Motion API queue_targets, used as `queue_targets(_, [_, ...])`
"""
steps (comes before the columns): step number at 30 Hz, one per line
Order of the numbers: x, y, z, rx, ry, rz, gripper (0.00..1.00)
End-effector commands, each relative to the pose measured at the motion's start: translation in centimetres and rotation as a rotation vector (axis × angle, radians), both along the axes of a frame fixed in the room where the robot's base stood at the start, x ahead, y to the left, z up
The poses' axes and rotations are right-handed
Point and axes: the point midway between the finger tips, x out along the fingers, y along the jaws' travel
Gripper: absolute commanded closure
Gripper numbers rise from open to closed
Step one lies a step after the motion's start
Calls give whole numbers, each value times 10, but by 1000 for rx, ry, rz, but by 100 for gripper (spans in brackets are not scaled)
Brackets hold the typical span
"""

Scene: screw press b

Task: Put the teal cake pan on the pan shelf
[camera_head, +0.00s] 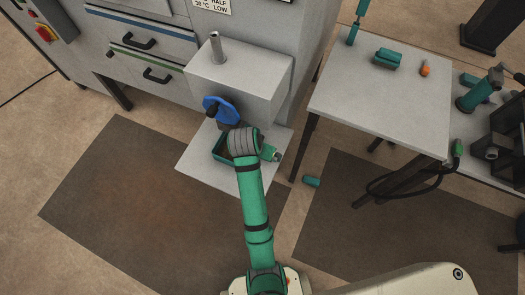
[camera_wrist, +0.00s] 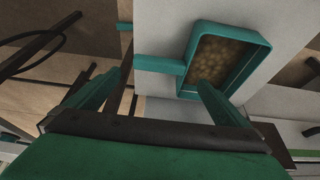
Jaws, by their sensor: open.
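The teal cake pan (camera_head: 217,153) lies on a light grey plate (camera_head: 203,172) at the foot of the press, partly hidden by my arm. In the wrist view the pan (camera_wrist: 233,31) has a raised teal rim, a brown speckled inside and a flat teal handle (camera_wrist: 160,67) pointing left. My gripper (camera_wrist: 152,92) is open. Its right finger is seen over the pan's near edge, and the handle shows between the two fingers. I cannot tell whether a finger touches it. In the head view my arm hides the fingers. I cannot tell which surface is the pan shelf.
The press has a blue hand wheel (camera_head: 221,110) close above the plate. A grey table (camera_head: 385,115) at the right bears a teal block (camera_head: 387,58) and an orange-ended item (camera_head: 424,69). A teal piece (camera_head: 312,181) lies on the floor. Drawers (camera_head: 150,45) are at upper left.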

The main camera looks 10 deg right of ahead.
Motion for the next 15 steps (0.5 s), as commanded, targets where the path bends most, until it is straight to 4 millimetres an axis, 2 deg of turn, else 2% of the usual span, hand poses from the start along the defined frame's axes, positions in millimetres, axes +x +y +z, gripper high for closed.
queue_targets(3, [-5,5,17,-1,-3,2,0])
queue_targets(8, [-9,7,28,0,-1,0,0])
queue_targets(11, [-11,12,28,7,-9,9,0])
queue_targets(15, [-13,31,16,32,-53,48,0])
